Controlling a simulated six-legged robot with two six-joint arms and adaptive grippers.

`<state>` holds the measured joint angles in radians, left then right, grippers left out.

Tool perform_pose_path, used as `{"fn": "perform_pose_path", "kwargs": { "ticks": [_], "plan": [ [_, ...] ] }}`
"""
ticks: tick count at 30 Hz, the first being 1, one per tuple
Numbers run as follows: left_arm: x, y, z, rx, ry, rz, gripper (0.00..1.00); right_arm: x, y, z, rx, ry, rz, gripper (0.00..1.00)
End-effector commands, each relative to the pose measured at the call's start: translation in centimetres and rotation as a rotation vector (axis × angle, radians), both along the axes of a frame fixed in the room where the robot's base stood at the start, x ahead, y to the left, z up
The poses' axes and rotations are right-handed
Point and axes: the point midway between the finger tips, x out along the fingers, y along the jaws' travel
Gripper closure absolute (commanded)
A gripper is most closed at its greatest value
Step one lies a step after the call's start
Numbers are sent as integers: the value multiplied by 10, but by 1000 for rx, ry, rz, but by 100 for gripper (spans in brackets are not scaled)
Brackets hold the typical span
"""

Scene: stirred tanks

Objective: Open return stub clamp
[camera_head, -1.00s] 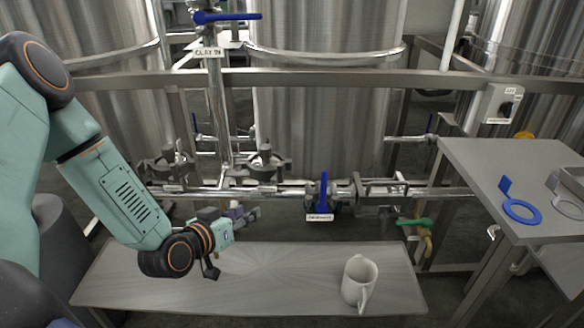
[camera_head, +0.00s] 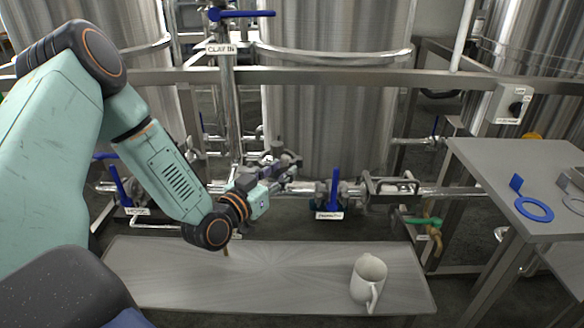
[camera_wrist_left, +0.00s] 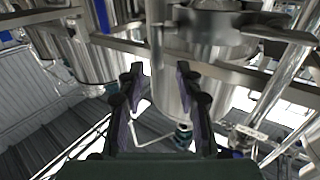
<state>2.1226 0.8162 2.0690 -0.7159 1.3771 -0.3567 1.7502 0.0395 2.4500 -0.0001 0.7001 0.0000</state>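My left gripper (camera_head: 284,170) is in front of the pipe run, at a dark metal fitting (camera_head: 274,156) beside the middle tank, and partly covers it. In the left wrist view the gripper (camera_wrist_left: 160,75) has its two fingers apart with nothing between them. A round metal fitting with a bar to its right (camera_wrist_left: 215,30) shows close ahead, beyond the fingertips. No label naming the return stub is readable, so I cannot tell whether this fitting is its clamp. Whether a finger touches it is also unclear. My right gripper is not in view.
A blue-handled valve (camera_head: 335,190) with a small label is right of the gripper. A green-handled tap (camera_head: 420,221) is farther right. A side table (camera_head: 500,175) holds a blue ring tool (camera_head: 533,208).

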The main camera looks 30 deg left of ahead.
Motion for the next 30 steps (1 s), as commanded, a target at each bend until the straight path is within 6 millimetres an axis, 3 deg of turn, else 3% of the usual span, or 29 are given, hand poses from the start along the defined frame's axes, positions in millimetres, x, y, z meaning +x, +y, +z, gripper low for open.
{"fn": "perform_pose_path", "kwargs": {
  "ticks": [9,21,30],
  "plan": [
    [39,-3,-2,2,0,-4,65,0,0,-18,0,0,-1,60],
    [46,-3,0,-2,2,-4,65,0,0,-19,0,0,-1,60],
    [46,-3,-1,-2,2,-4,90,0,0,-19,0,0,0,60]
  ]
}}
